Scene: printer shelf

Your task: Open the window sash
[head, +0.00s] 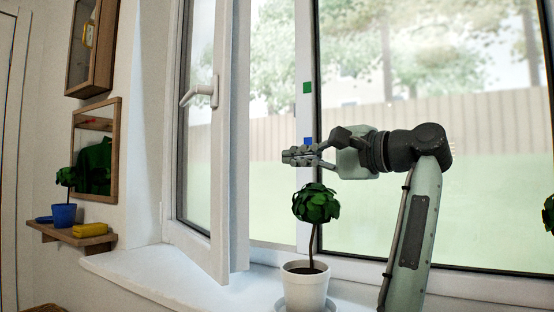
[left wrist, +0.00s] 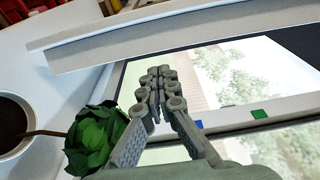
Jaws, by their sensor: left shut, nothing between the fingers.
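The white window sash (head: 219,150) stands swung inward at the left of the window, with a gap between its free edge and the frame. Its white handle (head: 203,93) is on the side facing the room and points left. My left gripper (head: 286,155) is shut and empty, pointing left in front of the window opening, right of the sash edge and apart from it. In the left wrist view the shut fingers (left wrist: 160,75) point towards a long white bar (left wrist: 150,38), likely the sash edge. My right gripper is in neither view.
A potted plant (head: 316,203) in a white pot (head: 305,288) stands on the sill (head: 150,277), just below my left gripper. A small shelf (head: 72,236) with a blue pot hangs at the left. Green and blue squares mark the window frame (head: 304,180).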

